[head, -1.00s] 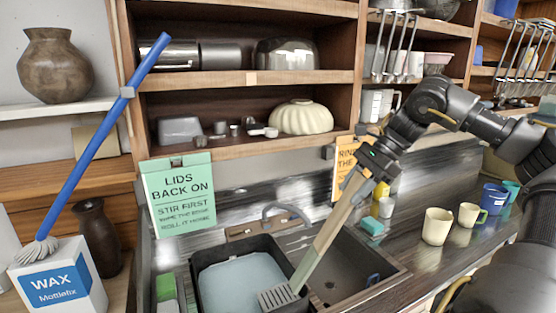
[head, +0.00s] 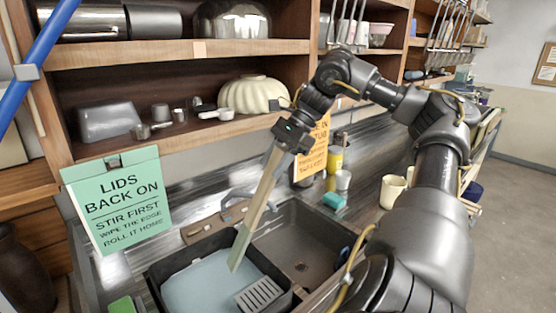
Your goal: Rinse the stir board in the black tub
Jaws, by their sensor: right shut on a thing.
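My right gripper (head: 287,146) is shut on the upper end of the stir board (head: 257,207), a long flat stick with a pale wooden upper part and a grey-green lower part. The board slants down to the left. The black tub (head: 165,262) stands at the bottom centre and holds pale blue-grey water (head: 205,283). The board's lower end is over the water inside the tub's outline; I cannot tell surely how far it is dipped. A slotted grey piece (head: 259,295) sits in the tub's near right corner. My left gripper is not in view.
An empty sink basin (head: 300,245) lies right of the tub. A green sign (head: 118,203) stands at left, an orange sign (head: 313,158) behind the board. A teal sponge (head: 333,201), a yellow bottle (head: 335,160) and cream mugs (head: 392,190) stand on the counter. Shelves rise behind.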

